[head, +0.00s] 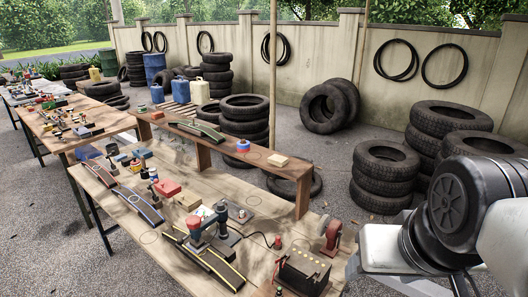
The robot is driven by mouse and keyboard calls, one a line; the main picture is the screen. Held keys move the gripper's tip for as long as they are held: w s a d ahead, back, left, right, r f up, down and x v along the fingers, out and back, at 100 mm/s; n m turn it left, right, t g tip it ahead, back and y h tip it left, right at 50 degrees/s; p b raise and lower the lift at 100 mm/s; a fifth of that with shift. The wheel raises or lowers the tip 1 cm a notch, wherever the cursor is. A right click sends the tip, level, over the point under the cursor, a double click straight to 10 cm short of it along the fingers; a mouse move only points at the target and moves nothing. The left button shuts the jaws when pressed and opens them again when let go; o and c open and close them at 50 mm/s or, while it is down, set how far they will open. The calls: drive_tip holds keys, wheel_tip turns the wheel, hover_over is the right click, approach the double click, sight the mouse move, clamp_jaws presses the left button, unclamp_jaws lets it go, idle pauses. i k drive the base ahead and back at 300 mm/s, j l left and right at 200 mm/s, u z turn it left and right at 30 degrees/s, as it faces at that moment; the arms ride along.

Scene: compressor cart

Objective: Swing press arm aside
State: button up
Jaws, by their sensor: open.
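A small dark blue and red device with an upright post and an arm reaching across (208,226) stands on the near wooden table; it looks like the press, but its parts are too small to tell apart clearly. It stands among dark curved strips with yellow edges (222,270). My gripper is not in the picture. Only dark and white links of my arm show at the right edge, apart from the table.
A raised wooden shelf (255,157) runs behind. Tyre stacks (384,177) stand on the gravel beyond.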

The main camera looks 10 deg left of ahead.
sight(196, 233)
drive_tip(key=u, duration=1.25)
